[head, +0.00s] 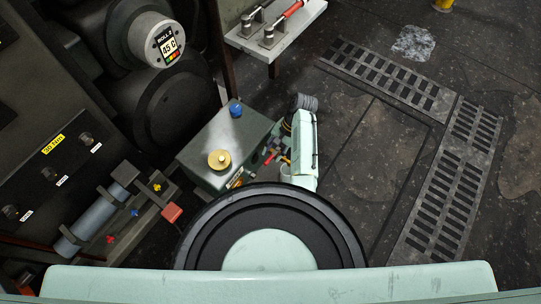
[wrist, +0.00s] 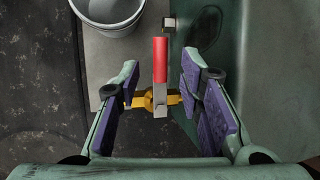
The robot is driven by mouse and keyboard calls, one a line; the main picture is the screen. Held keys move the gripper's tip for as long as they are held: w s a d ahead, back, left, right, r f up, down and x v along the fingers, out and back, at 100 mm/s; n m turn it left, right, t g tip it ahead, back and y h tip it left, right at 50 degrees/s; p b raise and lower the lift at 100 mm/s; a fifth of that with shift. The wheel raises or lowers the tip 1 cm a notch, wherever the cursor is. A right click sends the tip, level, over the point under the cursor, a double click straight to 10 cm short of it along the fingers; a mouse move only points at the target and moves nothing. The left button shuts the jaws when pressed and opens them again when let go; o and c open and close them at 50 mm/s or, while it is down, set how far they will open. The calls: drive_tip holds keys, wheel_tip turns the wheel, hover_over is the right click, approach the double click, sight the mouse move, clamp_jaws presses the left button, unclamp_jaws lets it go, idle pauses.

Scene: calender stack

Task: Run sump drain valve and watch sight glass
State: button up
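In the wrist view a brass valve (wrist: 142,102) sticks out from the green sump box (wrist: 235,50). Its lever (wrist: 160,60), with a red grip, points up the picture, crosswise to the brass body. My gripper (wrist: 159,66) is open, its purple-padded fingers on either side of the lever with gaps showing on both sides. In the head view my gripper (head: 274,152) is at the right side of the sump box (head: 205,135), and the red lever (head: 284,160) shows small there. I cannot clearly make out the sight glass.
A grey bucket (wrist: 108,12) stands beyond the valve on a pale slab. The box top carries a blue cap (head: 236,109) and a brass cap (head: 219,159). Rollers and a control panel (head: 70,160) stand left. Floor grating (head: 440,190) and open floor lie right.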

sight(269, 159)
drive_tip(key=shift+x, duration=1.55)
clamp_jaws()
